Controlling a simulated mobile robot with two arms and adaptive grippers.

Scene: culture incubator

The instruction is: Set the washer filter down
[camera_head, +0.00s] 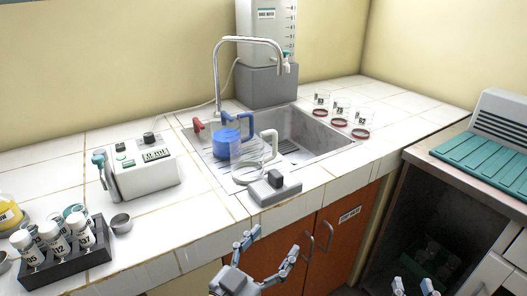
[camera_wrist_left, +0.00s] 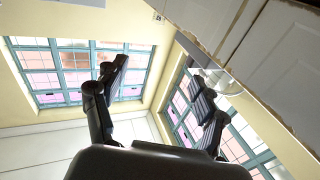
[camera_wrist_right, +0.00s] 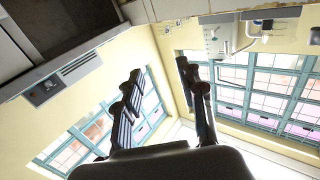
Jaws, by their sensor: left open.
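A blue cylindrical piece with a blue handle (camera_head: 227,143) sits in the sink. A clear round piece with a white handle (camera_head: 270,143) stands just right of it. I cannot tell for certain which is the washer filter. A grey block with a dark knob (camera_head: 274,187) is on the counter's front edge by the sink. My left gripper (camera_head: 267,246) is open and empty, in front of the counter and below the grey block. Its spread fingers show in the left wrist view (camera_wrist_left: 158,78). My right gripper (camera_head: 413,285) is at the bottom right, open and empty in the right wrist view (camera_wrist_right: 160,75).
A chrome faucet (camera_head: 217,75) arches over the sink (camera_head: 327,138). A white device (camera_head: 145,170) and a dark rack of labelled tubes (camera_head: 70,264) stand to the left. Several red-based dishes (camera_head: 340,122) are right of the sink. A dark open cabinet (camera_head: 418,205) is at right.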

